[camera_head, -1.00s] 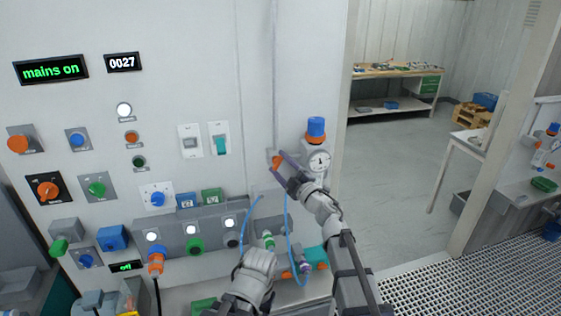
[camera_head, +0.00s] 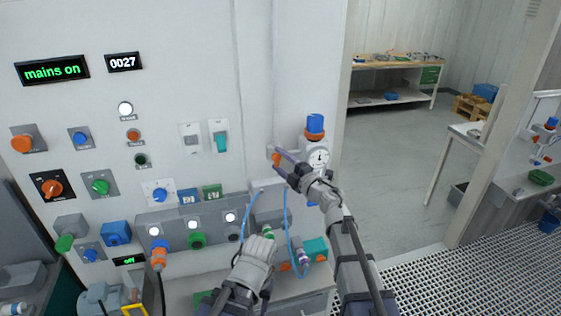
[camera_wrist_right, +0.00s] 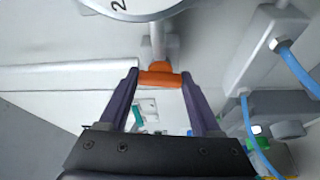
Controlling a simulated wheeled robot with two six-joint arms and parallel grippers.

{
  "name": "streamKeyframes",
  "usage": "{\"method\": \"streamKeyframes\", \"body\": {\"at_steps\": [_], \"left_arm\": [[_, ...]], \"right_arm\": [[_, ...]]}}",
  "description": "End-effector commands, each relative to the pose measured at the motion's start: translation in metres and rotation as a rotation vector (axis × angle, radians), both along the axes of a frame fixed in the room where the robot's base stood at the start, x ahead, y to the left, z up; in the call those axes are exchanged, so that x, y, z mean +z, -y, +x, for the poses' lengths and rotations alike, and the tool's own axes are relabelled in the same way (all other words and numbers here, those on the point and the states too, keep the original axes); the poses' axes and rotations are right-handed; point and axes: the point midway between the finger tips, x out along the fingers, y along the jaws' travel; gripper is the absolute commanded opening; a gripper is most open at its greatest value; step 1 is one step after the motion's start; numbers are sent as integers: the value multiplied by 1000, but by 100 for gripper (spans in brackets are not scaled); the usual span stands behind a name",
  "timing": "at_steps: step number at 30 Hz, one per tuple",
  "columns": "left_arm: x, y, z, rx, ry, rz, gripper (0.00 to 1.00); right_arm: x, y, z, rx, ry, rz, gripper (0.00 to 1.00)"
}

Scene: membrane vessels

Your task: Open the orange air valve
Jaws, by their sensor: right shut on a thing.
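The orange air valve (camera_head: 276,159) is a small orange handle on a pipe fitting, left of the round pressure gauge (camera_head: 318,158). In the right wrist view the orange handle (camera_wrist_right: 160,79) lies crosswise between the fingertips. My right gripper (camera_head: 279,161) is shut on this handle, and its fingers partly hide it in the head view. It also shows in the right wrist view (camera_wrist_right: 160,82). My left arm shows at the bottom middle of the head view, and its fingertips are hidden, so its jaw state cannot be read.
A blue-topped regulator (camera_head: 315,124) stands above the gauge. Blue hoses (camera_head: 288,215) loop below the valve near my arms. A control panel with several knobs and buttons fills the left. Open floor (camera_head: 400,165) lies to the right.

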Motion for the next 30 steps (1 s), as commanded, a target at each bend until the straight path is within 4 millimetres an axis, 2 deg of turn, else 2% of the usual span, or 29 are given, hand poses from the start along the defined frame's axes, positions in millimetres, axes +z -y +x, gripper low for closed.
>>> {"method": "streamKeyframes", "body": {"at_steps": [5,6,14,23,30], "left_arm": [[0,0,0,0,0,0,50],[0,0,0,0,0,0,50],[0,0,0,0,0,0,50],[0,0,0,0,0,0,50],[-2,0,0,0,0,0,50]], "right_arm": [[0,0,0,0,2,-4,9],[0,0,0,0,2,-4,66],[0,0,0,0,0,-2,95],[0,1,-2,-1,0,-1,95],[-2,14,-19,-3,1,-2,95]]}}
